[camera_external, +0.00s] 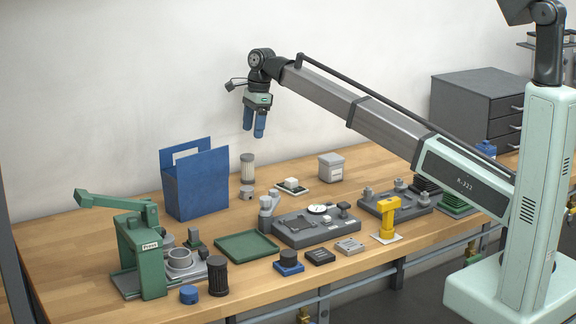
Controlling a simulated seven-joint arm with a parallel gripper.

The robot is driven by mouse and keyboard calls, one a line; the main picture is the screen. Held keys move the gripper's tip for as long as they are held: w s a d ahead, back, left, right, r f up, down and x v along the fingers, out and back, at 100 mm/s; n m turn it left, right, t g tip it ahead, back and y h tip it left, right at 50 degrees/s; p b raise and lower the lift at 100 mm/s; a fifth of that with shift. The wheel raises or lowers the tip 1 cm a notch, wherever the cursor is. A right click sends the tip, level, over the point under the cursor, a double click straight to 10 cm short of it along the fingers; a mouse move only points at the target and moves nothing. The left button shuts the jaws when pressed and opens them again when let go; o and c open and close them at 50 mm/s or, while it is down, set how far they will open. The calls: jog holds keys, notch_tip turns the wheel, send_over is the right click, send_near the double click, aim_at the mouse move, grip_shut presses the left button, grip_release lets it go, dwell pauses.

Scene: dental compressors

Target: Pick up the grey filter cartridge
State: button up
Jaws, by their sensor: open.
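The grey filter cartridge (247,168) appears to be the light grey, pleated cylinder standing upright on the wooden bench, right of the blue carrier. A darker, near-black ribbed cylinder (217,277) stands at the front of the bench, beside the green press. My gripper (254,133) has two blue fingers pointing down. It is open and empty, in the air; in the picture it is just above the light grey cartridge, apart from it. How far in front of or behind the cartridge it is, I cannot tell.
The blue carrier (196,182) stands close left of the light grey cartridge, and a small grey cylindrical part (247,193) is just in front. A green tray (246,247) lies in front.

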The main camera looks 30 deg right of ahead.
aim_at(247, 167)
jog(key=f, duration=0.4)
jog(key=a+f, duration=0.1)
jog(key=f, duration=0.4)
jog(key=a+f, duration=0.1)
jog(key=f, duration=0.3)
jog(key=shift+w+a+f, duration=0.15)
jog(key=shift+f, duration=0.05)
jog(key=c, duration=1.1)
jog(key=shift+r, duration=0.1)
